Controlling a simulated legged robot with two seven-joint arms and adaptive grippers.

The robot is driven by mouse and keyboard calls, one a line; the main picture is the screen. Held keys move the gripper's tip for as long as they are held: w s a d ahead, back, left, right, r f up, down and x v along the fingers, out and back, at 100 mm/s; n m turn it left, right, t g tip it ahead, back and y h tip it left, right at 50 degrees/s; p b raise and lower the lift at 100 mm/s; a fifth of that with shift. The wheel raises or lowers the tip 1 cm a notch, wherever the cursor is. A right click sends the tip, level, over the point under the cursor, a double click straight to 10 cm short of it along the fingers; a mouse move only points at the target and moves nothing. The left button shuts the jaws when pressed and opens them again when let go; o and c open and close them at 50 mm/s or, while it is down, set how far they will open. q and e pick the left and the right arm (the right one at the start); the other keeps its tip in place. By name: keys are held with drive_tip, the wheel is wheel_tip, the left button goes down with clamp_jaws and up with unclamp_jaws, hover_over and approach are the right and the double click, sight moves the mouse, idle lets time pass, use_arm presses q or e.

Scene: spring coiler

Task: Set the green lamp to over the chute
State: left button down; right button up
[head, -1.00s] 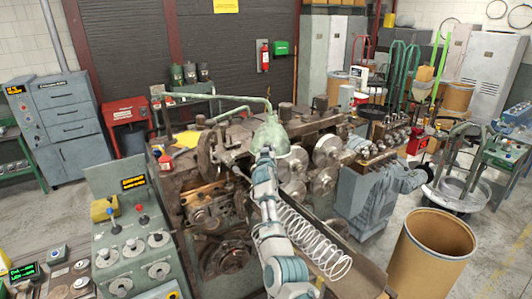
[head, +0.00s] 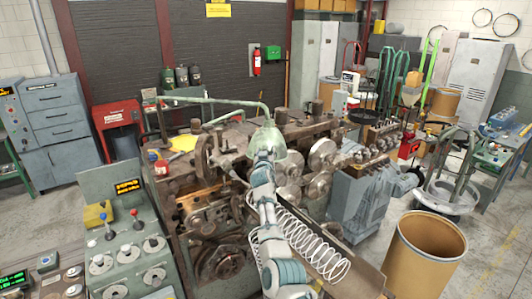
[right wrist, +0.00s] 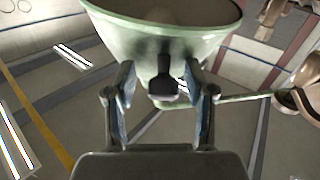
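The green lamp (head: 267,143) hangs from a long green pipe arm (head: 215,100) above the middle of the coiling machine. My right gripper (head: 264,157) is right at the lamp, partly hidden by my own arm. In the right wrist view the lamp's pale green shade (right wrist: 160,38) fills the top. A dark knob (right wrist: 163,82) on it sits between the two fingers of my right gripper (right wrist: 160,82), with a gap on each side. The chute (head: 355,272) slopes toward the lower right, and a wire spring (head: 318,248) lies along it. My left gripper is not in view.
A brown drum (head: 425,250) stands to the right of the chute's lower end. A control panel (head: 125,240) with levers stands at the left. The machine (head: 215,215) fills the middle. Open floor (head: 490,240) lies at the right.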

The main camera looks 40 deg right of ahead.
drive_tip(key=shift+w+a+f, duration=0.1)
drive_tip(key=shift+a+f, duration=0.05)
drive_tip(key=shift+s+a, duration=0.15)
drive_tip(key=shift+s, duration=0.4)
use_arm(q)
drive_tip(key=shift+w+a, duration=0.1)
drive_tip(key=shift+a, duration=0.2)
use_arm(e)
drive_tip(key=v, duration=1.1)
drive_tip(key=shift+w+a, duration=0.2)
drive_tip(key=shift+a, duration=0.05)
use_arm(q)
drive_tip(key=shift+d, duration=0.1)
use_arm(e)
drive_tip(key=shift+d, duration=0.2)
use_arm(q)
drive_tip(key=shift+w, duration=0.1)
